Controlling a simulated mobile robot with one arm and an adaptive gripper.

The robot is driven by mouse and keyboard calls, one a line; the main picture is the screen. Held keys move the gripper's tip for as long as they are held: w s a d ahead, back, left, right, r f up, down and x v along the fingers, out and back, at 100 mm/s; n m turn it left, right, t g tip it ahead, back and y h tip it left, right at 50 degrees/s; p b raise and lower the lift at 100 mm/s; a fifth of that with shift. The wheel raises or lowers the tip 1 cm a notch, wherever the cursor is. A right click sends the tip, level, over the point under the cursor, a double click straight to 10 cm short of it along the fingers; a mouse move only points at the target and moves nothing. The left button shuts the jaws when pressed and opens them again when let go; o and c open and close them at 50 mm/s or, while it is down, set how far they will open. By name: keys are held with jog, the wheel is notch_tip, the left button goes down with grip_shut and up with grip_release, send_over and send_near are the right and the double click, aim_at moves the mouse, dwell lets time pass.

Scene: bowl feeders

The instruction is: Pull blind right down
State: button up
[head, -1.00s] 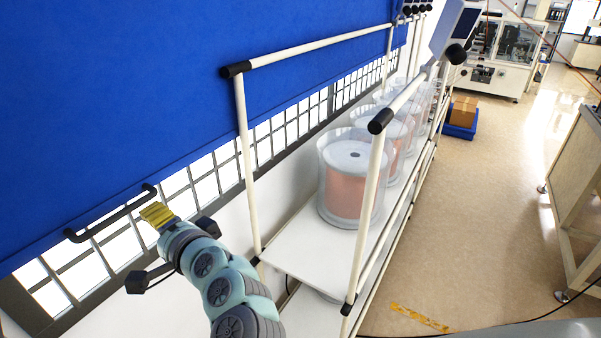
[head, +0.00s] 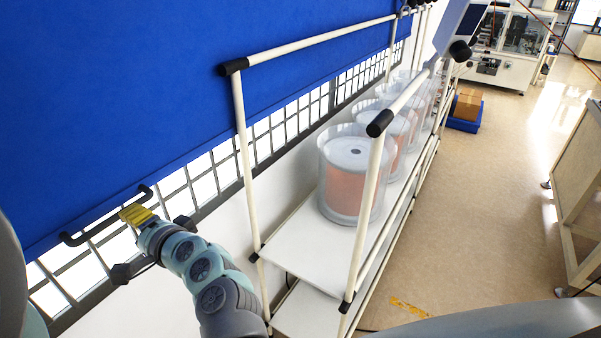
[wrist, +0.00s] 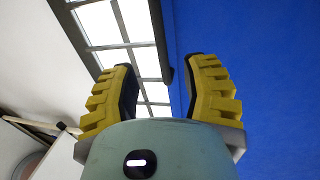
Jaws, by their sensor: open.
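The blue blind (head: 110,95) covers the upper part of the window in the head view, and its lower edge leaves a strip of gridded glass bare. A black bar handle (head: 82,237) runs along that lower edge. My gripper (head: 130,212) is at the handle's right half and overlaps it in the picture. In the wrist view my gripper (wrist: 162,85) is open, with its two yellow fingers apart and nothing held. The dark handle (wrist: 167,73) shows between the fingers, with the blind (wrist: 260,70) on the right. Whether a finger touches the handle, I cannot tell.
A white-framed rack (head: 242,160) stands right of my arm, with clear drums of copper-coloured material (head: 345,180) on its shelf. Its upright and top rail stand close to the blind. The floor aisle (head: 480,200) to the right is clear.

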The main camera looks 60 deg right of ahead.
aim_at(119, 218)
jog(key=p+x, duration=0.1)
jog(key=x, duration=0.2)
jog(key=p+x, duration=0.2)
jog(key=x, duration=0.2)
jog(key=shift+w+a+r, duration=0.1)
jog(key=shift+w+r, duration=0.05)
jog(key=shift+r, duration=0.05)
jog(key=shift+p+x, duration=0.3)
jog(key=shift+x, duration=0.65)
jog(key=shift+w+f, duration=0.25)
jog(key=shift+w, duration=0.05)
jog(key=shift+o, duration=0.3)
grip_shut()
